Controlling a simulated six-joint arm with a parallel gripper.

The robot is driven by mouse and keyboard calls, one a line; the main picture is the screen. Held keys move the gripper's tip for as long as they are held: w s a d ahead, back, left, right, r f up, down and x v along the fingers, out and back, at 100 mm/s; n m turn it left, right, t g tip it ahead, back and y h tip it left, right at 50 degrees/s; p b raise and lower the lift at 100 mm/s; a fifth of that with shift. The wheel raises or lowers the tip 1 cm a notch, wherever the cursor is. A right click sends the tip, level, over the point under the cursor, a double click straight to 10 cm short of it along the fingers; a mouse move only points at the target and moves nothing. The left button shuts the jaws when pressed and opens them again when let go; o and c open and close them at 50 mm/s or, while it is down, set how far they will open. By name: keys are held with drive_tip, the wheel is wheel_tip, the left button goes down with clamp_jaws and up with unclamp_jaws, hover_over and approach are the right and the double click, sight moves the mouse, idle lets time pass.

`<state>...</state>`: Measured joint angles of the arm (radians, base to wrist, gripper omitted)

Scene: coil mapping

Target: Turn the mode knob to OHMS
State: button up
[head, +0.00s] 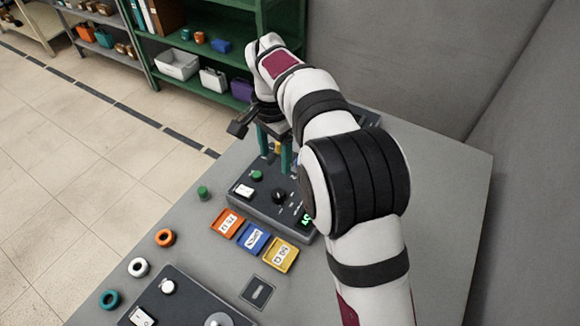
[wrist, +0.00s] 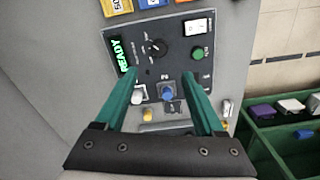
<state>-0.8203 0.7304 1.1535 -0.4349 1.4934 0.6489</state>
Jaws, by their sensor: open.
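The mode knob is a black round knob (head: 279,196) with dial marks around it, on a dark instrument panel (head: 240,207). In the wrist view the knob (wrist: 155,48) sits between a green READY display (wrist: 119,56) and a white switch (wrist: 195,28). Its labels are too small to read, so I cannot tell its setting. My gripper (head: 275,158) has green fingers pointing down over the far part of the panel. In the wrist view my gripper (wrist: 161,78) is open and empty, and the knob lies beyond the fingertips, apart from them.
A green button (wrist: 196,53), blue knob (wrist: 167,93) and white knob (wrist: 137,97) share the panel. Orange (head: 227,222), blue (head: 252,240) and yellow (head: 279,254) trays stand in front. Several rings and another device (head: 180,300) lie at the near left. A green shelf (head: 205,88) stands behind.

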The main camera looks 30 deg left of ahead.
sight(278, 193)
wheel_tip(278, 193, down, 13)
drive_tip(key=shift+f, duration=0.2)
clamp_jaws()
